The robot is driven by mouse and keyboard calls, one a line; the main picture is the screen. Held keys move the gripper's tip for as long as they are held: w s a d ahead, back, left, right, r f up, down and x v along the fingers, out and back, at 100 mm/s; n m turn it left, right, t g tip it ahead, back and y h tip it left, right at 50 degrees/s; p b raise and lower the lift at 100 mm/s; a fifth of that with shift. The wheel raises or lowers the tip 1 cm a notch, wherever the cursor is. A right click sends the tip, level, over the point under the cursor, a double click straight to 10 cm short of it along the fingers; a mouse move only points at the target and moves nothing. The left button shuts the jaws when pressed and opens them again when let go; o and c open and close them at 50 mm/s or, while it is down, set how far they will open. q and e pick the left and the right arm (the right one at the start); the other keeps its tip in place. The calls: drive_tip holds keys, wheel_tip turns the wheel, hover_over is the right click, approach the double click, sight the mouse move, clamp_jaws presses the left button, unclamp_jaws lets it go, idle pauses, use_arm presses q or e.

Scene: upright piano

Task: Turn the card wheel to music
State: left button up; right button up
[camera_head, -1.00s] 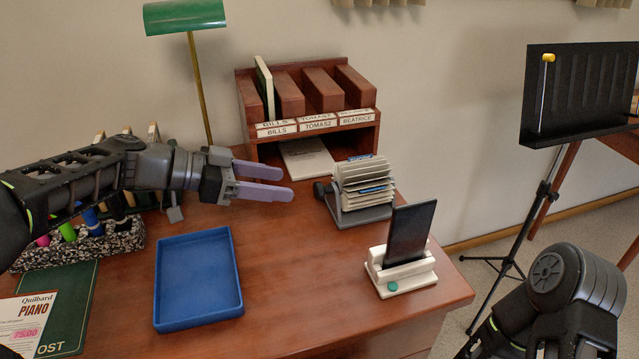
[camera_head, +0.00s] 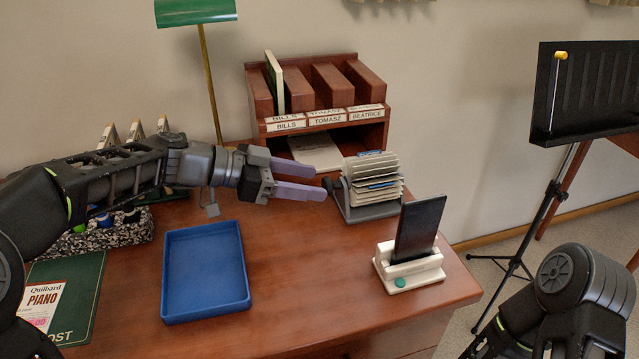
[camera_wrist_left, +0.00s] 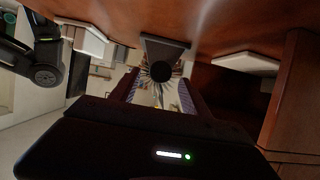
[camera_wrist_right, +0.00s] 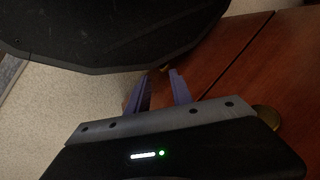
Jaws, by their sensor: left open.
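The card wheel (camera_head: 372,180) stands on the desk, a fan of cream cards with some blue ones on a grey base. Its dark round knob sits on the left side, close to my left fingertips. My left gripper (camera_head: 313,182) is open and empty, its purple fingers pointing right toward the knob. In the left wrist view the knob (camera_wrist_left: 161,71) shows between the fingers, with the cards behind it; I cannot tell whether they touch. In the right wrist view my right gripper (camera_wrist_right: 162,92) has its fingers apart with nothing between them.
A wooden sorter (camera_head: 318,124) with labelled slots stands behind the card wheel. A phone (camera_head: 418,229) rests in a white stand (camera_head: 408,272) in front of it. A blue tray (camera_head: 205,309), a lamp (camera_head: 209,90) and a speckled box (camera_head: 112,233) are on the left. A music stand (camera_head: 590,92) is at right.

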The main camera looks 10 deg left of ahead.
sight(359, 181)
use_arm(q)
drive_tip(key=shift+x, duration=1.45)
drive_tip(key=shift+c, duration=0.5)
clamp_jaws()
